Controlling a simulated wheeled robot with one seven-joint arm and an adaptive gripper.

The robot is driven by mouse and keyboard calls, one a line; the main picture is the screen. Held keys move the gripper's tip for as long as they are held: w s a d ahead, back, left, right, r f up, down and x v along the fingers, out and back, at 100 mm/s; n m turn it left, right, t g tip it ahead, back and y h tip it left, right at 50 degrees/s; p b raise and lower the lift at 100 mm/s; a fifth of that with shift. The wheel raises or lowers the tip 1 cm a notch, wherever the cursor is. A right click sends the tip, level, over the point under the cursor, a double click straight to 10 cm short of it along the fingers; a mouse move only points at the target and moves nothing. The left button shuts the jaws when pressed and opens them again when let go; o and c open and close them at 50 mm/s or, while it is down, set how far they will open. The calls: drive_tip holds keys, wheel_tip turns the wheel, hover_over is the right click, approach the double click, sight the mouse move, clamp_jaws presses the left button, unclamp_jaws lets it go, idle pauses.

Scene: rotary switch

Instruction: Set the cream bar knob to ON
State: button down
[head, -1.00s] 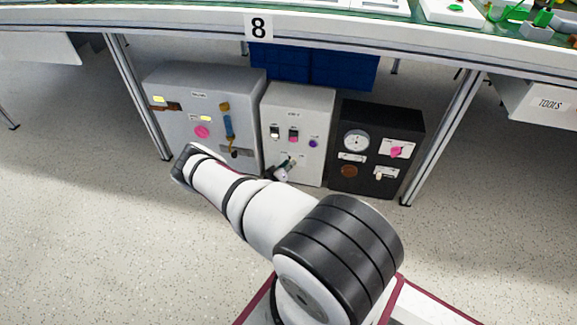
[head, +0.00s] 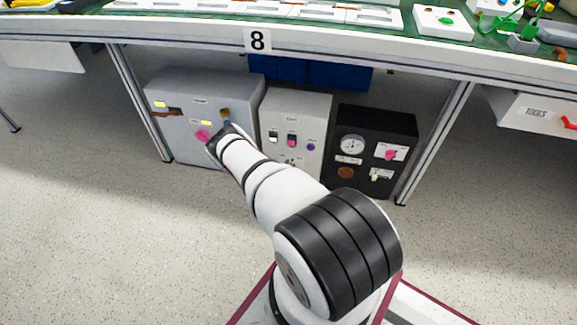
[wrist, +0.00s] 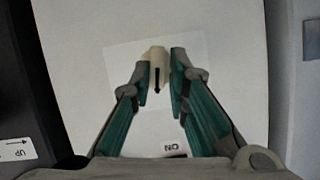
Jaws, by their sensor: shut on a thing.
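The cream bar knob (wrist: 154,56) shows in the wrist view on a pale square plate of a white panel. A dark pointer line on it runs down the picture, towards the ON label (wrist: 174,148), which appears upside down and a little to the right of that line. My gripper (wrist: 160,80) is shut on the knob, one finger on each side.
A grey box (head: 180,90) stands left of the white box and a black box (head: 400,120) stands right, all under the bench (head: 400,55). A bench leg (head: 434,145) is beside the black box. The floor in front is open.

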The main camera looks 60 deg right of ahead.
drive_tip(key=shift+s+d+f+m+t+y, duration=0.1)
drive_tip(key=shift+s+d+m+t, duration=0.1)
drive_tip(key=shift+m+t, duration=0.5)
drive_tip(key=shift+s+d+f+m+t+y, duration=0.1)
drive_tip(key=shift+s+m+t, duration=0.15)
drive_tip(key=shift+m, duration=0.7)
drive_tip(key=shift+s+d+m+t+y, duration=0.15)
drive_tip(key=shift+m+t, duration=0.4)
drive_tip(key=shift+m, duration=0.3)
drive_tip(key=c, duration=1.6)
unclamp_jaws()
drive_tip(key=shift+w, duration=0.15)
drive_tip(key=shift+c, duration=0.2)
drive_tip(key=v, duration=1.2)
drive_tip(key=shift+p, duration=0.3)
drive_tip(key=shift+a+f, duration=0.1)
drive_tip(key=shift+f, duration=0.05)
